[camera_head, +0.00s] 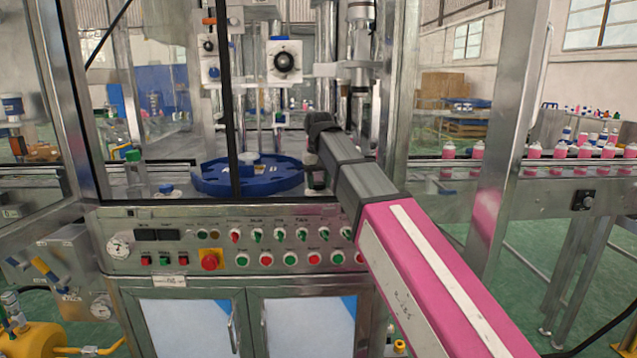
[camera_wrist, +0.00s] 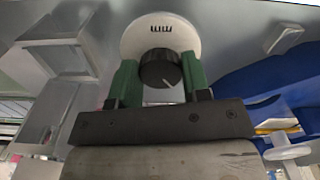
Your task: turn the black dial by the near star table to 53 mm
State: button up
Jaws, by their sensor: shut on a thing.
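The black dial (camera_wrist: 160,68) sits on a round white plate (camera_wrist: 144,26) that carries small dark marks at its top. A white pointer line shows on the dial's face, towards the lower right. The green fingers of my gripper (camera_wrist: 160,75) are shut on the dial, one on each side. In the head view my gripper (camera_head: 316,165) reaches down at the right edge of the blue star table (camera_head: 215,185); the dial is mostly hidden there. The star table also shows in the wrist view (camera_wrist: 250,85). No scale value can be read.
Another black dial (camera_head: 284,61) is on a white box above the star table. A dark knob (camera_head: 584,200) is on the right conveyor's side. Metal frame posts (camera_head: 505,130) stand close to my arm. A button panel (camera_head: 220,240) with a red emergency stop runs below.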

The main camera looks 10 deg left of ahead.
jog(key=shift+n, duration=0.4)
jog(key=o, duration=0.9)
